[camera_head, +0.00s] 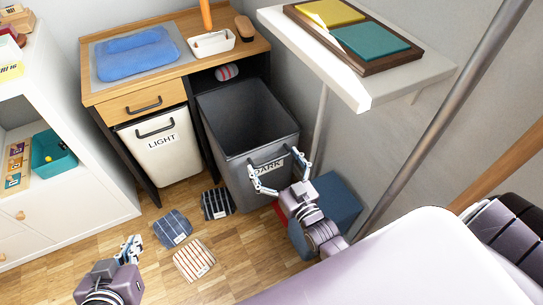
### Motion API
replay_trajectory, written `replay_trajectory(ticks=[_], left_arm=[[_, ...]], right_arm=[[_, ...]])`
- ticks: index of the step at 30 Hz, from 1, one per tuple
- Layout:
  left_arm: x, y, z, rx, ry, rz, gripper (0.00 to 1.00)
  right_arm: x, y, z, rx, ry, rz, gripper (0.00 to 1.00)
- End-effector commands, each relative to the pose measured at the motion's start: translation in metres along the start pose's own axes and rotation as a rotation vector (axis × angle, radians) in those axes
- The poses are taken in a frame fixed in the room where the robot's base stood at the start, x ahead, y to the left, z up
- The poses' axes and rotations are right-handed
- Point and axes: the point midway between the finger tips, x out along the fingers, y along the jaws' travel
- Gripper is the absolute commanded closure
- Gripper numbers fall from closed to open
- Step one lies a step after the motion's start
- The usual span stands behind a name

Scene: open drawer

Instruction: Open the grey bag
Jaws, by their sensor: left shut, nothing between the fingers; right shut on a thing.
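The grey bag (232,172) is a dark grey open-topped bin with a "DARK" label and a handle (270,163) on its front. It is pulled forward out of the wooden cabinet, and its inside shows empty. My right gripper (278,170) is at the front of the bag, with its fingers on either side of the label, shut on the handle. The fingers partly cover the front. My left gripper (132,246) is shut and empty, low over the floor at the lower left, apart from the bag.
A white "LIGHT" bin (160,150) sits in the cabinet beside the bag. Folded cloths, blue (172,228), black (217,204) and striped (194,260), lie on the floor. A blue box (337,200) stands right of the bag. A white shelf (365,95) juts out at upper right.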

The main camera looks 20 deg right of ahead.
Motion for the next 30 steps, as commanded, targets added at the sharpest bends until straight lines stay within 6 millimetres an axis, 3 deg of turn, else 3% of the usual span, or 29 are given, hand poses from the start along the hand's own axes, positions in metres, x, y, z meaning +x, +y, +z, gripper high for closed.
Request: replay_trajectory(ticks=[10, 11, 12, 23, 30], left_arm=[[0.000, 0.000, 0.002, 0.000, -0.006, -0.001, 1.00], [0.000, 0.000, 0.001, 0.000, -0.006, -0.001, 1.00], [0.000, 0.000, 0.001, 0.000, -0.005, -0.001, 1.00], [0.000, 0.000, 0.001, 0.000, -0.005, 0.001, 1.00], [0.000, 0.000, 0.001, 0.000, -0.005, 0.000, 1.00]], right_arm=[[-0.001, 0.000, 0.000, 0.000, 0.000, 0.000, 0.48], [-0.001, 0.000, 0.000, 0.000, 0.000, 0.000, 0.04], [-0.001, 0.000, 0.000, 0.000, 0.000, 0.000, 0.00], [-0.004, 0.000, 0.001, 0.000, -0.002, 0.000, 0.00], [-0.042, 0.000, 0.002, 0.000, -0.005, 0.000, 0.00]])
